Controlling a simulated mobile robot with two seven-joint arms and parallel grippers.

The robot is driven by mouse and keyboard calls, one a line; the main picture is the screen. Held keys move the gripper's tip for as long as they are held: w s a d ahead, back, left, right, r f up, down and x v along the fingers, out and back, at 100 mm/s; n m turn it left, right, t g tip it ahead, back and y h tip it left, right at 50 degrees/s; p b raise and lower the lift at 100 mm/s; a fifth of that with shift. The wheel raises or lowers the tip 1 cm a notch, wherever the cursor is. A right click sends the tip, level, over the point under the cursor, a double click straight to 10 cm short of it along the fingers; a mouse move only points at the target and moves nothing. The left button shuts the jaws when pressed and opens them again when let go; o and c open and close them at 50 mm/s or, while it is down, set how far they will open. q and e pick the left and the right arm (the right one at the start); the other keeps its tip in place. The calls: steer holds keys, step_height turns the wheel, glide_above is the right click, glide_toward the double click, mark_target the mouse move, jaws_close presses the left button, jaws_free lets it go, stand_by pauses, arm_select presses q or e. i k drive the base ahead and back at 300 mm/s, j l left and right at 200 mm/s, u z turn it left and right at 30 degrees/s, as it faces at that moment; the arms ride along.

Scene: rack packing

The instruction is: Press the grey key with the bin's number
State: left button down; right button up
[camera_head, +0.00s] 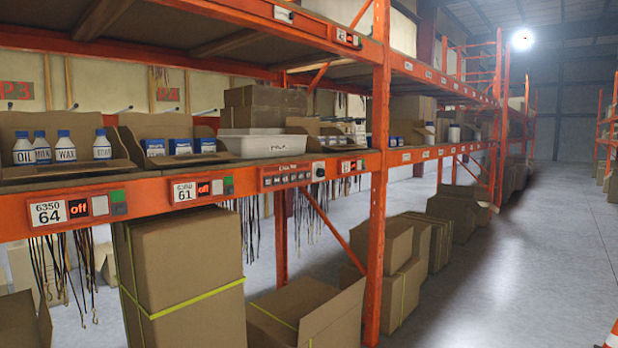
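Neither of my grippers is in view. An orange shelf beam carries a white label reading 6350 64 (47,212), with a display reading off (79,208), a green key (117,196) and a grey key (119,209) beside it. Further right are a label reading 61 (184,192), an off display (203,188) and another small green and grey key pair (228,185). Near the post, a panel (290,175) holds a row of small grey keys and a dark round knob (318,170). Any numbers on its keys are too small to read.
Open cardboard bins on the shelf hold white bottles (65,147) and blue boxes (180,147); a white bin (262,143) stands right of them. An orange post (378,200) stands right of the panel. Large cartons (185,270) fill the floor below.

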mark_target(267, 180)
steer(key=i+l+u, duration=0.15)
steer(key=i+l, duration=0.55)
steer(key=i, duration=0.15)
steer(key=i+l+u, duration=0.15)
steer(key=i+l, duration=0.6)
steer(key=i+l+u, duration=0.15)
steer(key=i+l, duration=0.6)
steer(key=l, duration=0.25)
